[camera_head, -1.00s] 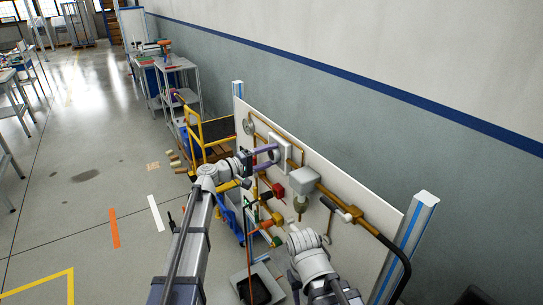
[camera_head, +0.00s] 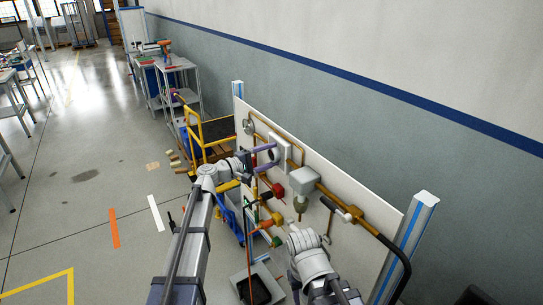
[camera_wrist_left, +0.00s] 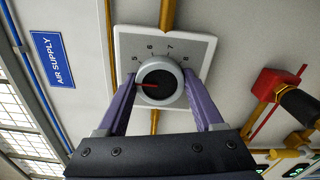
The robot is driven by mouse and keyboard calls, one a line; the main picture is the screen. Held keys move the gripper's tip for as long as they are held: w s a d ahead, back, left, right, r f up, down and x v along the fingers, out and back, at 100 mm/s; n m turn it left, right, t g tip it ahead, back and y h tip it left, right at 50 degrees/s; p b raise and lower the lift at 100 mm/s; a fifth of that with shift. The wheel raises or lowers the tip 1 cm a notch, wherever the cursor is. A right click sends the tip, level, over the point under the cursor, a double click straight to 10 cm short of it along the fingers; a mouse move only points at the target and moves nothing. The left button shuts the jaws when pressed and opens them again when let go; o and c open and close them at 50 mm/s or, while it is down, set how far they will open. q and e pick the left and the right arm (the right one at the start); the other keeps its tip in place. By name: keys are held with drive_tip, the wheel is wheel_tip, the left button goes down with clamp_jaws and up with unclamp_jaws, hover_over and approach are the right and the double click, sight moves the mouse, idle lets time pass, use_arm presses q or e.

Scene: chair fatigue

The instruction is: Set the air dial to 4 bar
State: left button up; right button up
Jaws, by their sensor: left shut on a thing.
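The air dial is a white square plate (camera_wrist_left: 205,52) with a round grey knob (camera_wrist_left: 158,70) on a brown pipe; a blue AIR SUPPLY sign (camera_wrist_left: 53,60) is beside it. My left gripper (camera_wrist_left: 160,98) is shut on the knob, one purple finger on each side. The knob's red pointer points left, just below the 5, toward scale marks that the left finger hides. The 5, 6, 7 and 8 show above. In the head view, the left gripper (camera_head: 266,155) reaches the dial plate (camera_head: 281,148) on the board. My right arm is at the lower middle; its fingers do not show.
The white board (camera_head: 375,240) carries brown pipes, a round gauge (camera_head: 249,126), a grey box (camera_head: 302,180) and red fittings. A yellow trolley (camera_head: 205,135) stands beyond the board. The floor to the left is open.

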use_arm(q)
drive_tip(key=o, duration=1.4)
drive_tip(key=v, duration=0.8)
drive_tip(key=shift+d, duration=0.1)
